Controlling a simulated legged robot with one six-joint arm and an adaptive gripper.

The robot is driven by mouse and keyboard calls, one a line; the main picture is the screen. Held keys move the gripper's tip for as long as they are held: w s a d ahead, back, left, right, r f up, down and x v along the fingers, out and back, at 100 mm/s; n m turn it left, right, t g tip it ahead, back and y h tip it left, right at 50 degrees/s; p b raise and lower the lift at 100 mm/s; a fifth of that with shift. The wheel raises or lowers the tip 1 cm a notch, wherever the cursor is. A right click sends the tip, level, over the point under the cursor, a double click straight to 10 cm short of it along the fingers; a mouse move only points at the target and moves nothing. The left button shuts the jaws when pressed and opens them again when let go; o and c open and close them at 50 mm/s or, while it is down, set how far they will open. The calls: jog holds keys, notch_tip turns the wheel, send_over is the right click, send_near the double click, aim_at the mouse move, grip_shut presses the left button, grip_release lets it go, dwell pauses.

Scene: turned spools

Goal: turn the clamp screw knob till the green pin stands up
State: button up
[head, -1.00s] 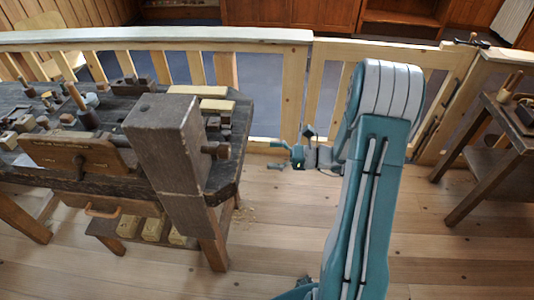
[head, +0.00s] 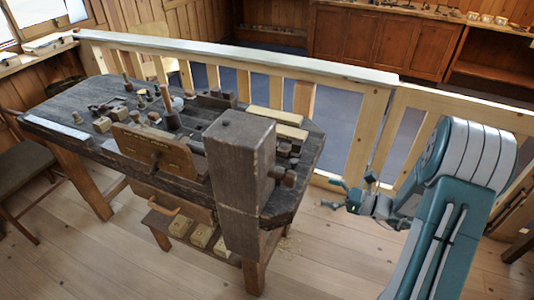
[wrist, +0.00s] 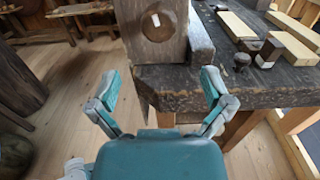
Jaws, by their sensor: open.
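The clamp screw knob (head: 288,178) is a dark wooden piece on the right side of the thick upright post (head: 238,180) at the bench end. In the wrist view the knob (wrist: 158,24) is seen end-on, with a small pale mark on its face, at the top centre. My gripper (head: 335,194) is open and empty, to the right of the knob and apart from it. In the wrist view its fingers (wrist: 160,86) are spread wide below the knob in the picture, with nothing between them. I cannot make out a green pin in either view.
The dark workbench (head: 70,112) carries tools and wood blocks. A pale wooden railing (head: 250,66) runs close behind it and past my arm. In the wrist view the bench edge (wrist: 180,88) lies behind the right finger. Plank floor (head: 120,262) is clear in front.

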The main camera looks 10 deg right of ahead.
aim_at(295, 182)
jog(key=x, duration=1)
jog(key=shift+w+a, duration=0.15)
jog(key=shift+a, duration=0.15)
jog(key=c, duration=1.1)
